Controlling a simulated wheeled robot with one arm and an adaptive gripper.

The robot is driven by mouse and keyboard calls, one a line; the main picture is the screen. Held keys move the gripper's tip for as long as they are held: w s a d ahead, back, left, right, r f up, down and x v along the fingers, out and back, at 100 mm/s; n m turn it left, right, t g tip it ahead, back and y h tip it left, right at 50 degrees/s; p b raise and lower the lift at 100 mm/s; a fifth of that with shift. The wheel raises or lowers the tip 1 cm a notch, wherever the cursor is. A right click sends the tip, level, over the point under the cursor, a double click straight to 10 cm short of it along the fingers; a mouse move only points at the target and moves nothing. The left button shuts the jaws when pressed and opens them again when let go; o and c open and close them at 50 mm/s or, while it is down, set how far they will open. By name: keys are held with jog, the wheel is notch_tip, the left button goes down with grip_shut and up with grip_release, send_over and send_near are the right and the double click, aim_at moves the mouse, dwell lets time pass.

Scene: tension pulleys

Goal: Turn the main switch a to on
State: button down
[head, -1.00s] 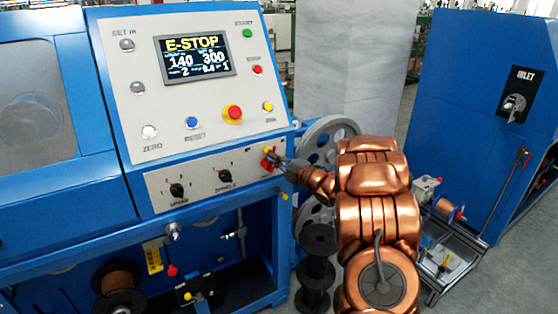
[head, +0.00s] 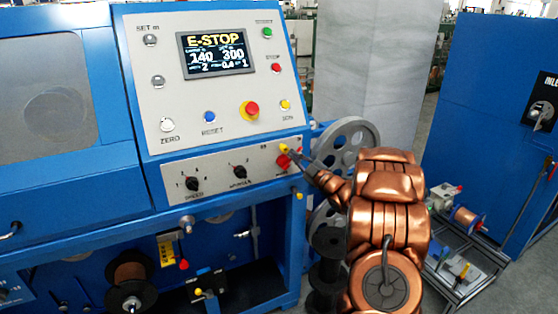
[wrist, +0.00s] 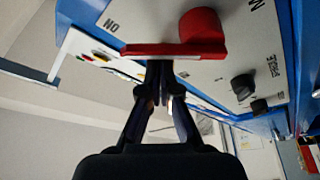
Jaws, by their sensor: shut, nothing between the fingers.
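The main switch (head: 283,161) is a red rotary handle at the right end of the lower grey panel, with yellow just above it. In the wrist view its round red knob (wrist: 205,28) and long flat red lever (wrist: 165,49) show, with the lever pointing left below an ON label (wrist: 112,25). My gripper (head: 297,155) is at the right side of the switch. In the wrist view my gripper (wrist: 160,68) is shut and empty, its tips right at the lever's edge. I cannot tell whether they touch it. The display (head: 217,53) reads E-STOP.
Two black selector knobs (head: 240,171) sit left of the switch on the same panel. A red emergency button (head: 251,109) and several small buttons are above. A grey wheel (head: 345,146) stands close behind my gripper. A blue cabinet (head: 490,100) is at the right.

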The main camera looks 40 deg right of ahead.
jog(key=shift+d+m, duration=0.2)
jog(key=shift+m, duration=0.4)
jog(key=shift+a, duration=0.1)
notch_tip(320, 180, up, 3)
jog(key=a+b, duration=0.1)
jog(key=a, duration=0.2)
jog(key=b+v, duration=0.2)
jog(key=v, duration=0.7)
jog(key=shift+s+f, duration=0.3)
jog(key=shift+s, duration=0.05)
jog(key=shift+d, duration=0.15)
